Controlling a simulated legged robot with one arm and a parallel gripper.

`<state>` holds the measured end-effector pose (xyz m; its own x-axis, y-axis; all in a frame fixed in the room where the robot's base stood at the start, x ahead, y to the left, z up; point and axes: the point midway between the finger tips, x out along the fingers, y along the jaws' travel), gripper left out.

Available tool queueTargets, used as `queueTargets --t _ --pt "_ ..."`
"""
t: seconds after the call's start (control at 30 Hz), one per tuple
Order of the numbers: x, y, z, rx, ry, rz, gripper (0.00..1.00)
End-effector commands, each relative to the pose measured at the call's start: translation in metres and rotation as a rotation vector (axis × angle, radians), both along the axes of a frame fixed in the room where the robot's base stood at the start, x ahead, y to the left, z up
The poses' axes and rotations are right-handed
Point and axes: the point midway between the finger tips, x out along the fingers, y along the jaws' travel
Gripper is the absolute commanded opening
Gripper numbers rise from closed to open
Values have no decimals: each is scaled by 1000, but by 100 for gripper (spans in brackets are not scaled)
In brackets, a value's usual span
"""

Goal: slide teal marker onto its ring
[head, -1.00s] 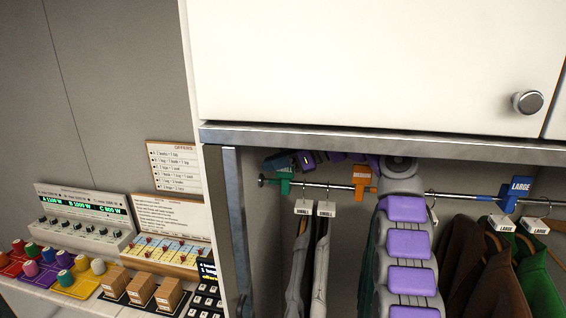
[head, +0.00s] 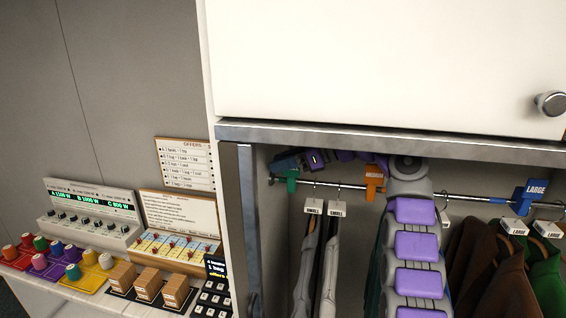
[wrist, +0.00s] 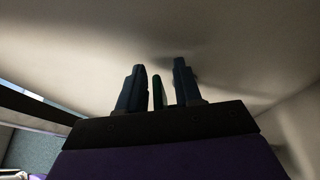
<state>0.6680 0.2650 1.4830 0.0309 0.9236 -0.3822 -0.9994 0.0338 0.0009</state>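The teal marker (head: 291,179) hangs at the left end of the clothes rail in the head view. I cannot make out the marker's ring with certainty; a blue band (head: 497,200) shows on the rail (head: 455,196) near the blue LARGE marker (head: 528,195).
An orange marker (head: 374,180) hangs on the rail just left of my arm. Grey garments (head: 318,265) hang below, brown and green ones (head: 510,275) at right. The cabinet's lower edge (head: 330,134) lies close above, and a side post (head: 237,220) stands at left.

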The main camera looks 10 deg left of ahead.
Motion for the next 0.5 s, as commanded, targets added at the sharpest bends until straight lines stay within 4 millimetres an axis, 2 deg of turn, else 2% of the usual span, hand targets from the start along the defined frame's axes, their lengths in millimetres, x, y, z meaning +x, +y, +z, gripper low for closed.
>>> queueTargets --t 0.27,0.5 --pt "0 -17 8 0 -1 -3 34" --pt "0 -54 24 0 1 -2 34"
